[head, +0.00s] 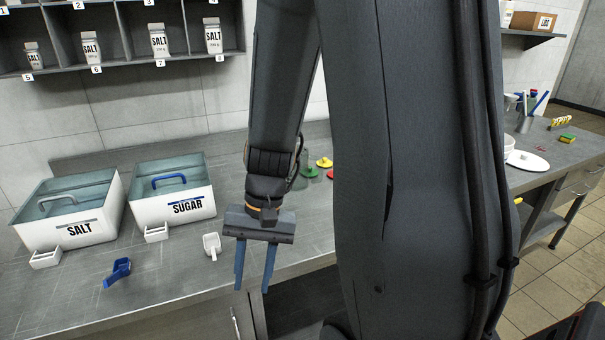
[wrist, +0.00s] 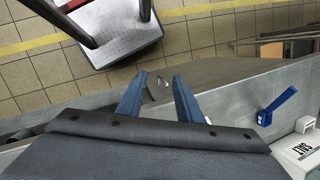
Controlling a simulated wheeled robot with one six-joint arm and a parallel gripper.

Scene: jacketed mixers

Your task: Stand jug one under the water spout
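My gripper (head: 252,288) hangs in front of the bench's front edge, its two blue fingers pointing down and apart with nothing between them. The wrist view also shows the open fingers (wrist: 158,80), over the edge of the bench and the floor. I see no jug and no water spout in either view. My own arm hides much of the middle and right of the head view.
The grey bench (head: 180,270) carries a salt bin (head: 80,235), a sugar bin (head: 187,208), a blue scoop (head: 118,272) and a white scoop (head: 212,245). Shelves with salt packs (head: 158,40) hang behind. A side table (head: 560,152) stands at right.

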